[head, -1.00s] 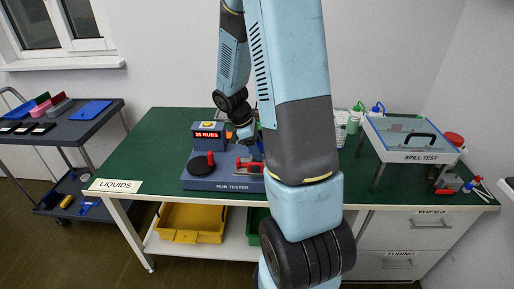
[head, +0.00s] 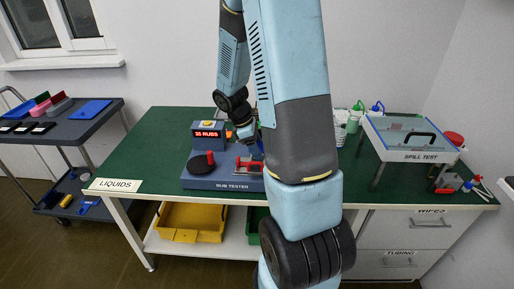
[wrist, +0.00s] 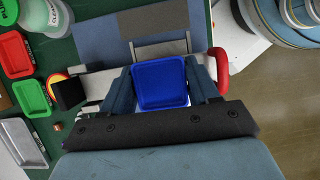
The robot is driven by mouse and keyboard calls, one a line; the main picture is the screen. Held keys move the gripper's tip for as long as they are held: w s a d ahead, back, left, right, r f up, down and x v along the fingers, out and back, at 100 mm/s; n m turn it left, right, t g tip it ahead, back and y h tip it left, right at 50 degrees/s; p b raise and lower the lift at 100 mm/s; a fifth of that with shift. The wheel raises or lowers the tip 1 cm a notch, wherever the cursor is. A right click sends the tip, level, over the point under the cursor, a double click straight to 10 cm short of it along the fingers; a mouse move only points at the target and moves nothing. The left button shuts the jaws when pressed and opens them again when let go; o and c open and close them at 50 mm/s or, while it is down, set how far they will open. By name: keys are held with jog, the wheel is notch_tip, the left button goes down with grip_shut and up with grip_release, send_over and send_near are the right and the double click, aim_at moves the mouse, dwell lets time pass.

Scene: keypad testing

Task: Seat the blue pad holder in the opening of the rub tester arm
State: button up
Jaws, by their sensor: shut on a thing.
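The blue pad holder (wrist: 161,82) sits between the two fingers of my gripper (wrist: 160,86) in the wrist view, its square, shallow face toward the camera. My gripper is shut on it. The rub tester (head: 222,184) stands on the green bench in the head view, with a red display reading "35 RUBS". Beyond the holder in the wrist view are a grey metal frame (wrist: 160,48) and a curved red handle (wrist: 221,68). The arm's opening is not clearly seen; my arm and the holder hide part of it. I cannot tell whether the holder touches the arm.
The spill test stand (head: 410,140) and several bottles are on the bench's right side. A grey cart (head: 75,130) with pads and blocks stands at left. The green bench top (head: 150,140) is clear at left. Red and green trays (wrist: 30,98) show beside the tester in the wrist view.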

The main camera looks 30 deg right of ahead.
jog(key=shift+f, duration=0.75)
jog(key=o, duration=1)
jog(key=v, duration=1.3)
jog(key=s+a+r+m+t+y, duration=0.1)
jog(key=s+a+r+m+t, duration=0.1)
jog(key=s+r, duration=0.3)
jog(key=s+a+r+m+t+y, duration=0.1)
jog(key=s+a+r+m+t, duration=0.2)
jog(key=s+a+r+m, duration=0.2)
jog(key=s+a+r+m+t+y, duration=0.1)
jog(key=s+a+r+m+t, duration=0.2)
jog(key=s+r, duration=0.4)
jog(key=shift+s+a+m+y, duration=0.2)
jog(key=shift+s+m, duration=0.1)
jog(key=shift+s, duration=0.35)
jog(key=shift+s+a+m+y, duration=0.1)
jog(key=shift+s+m+y, duration=0.15)
jog(key=shift+s, duration=0.45)
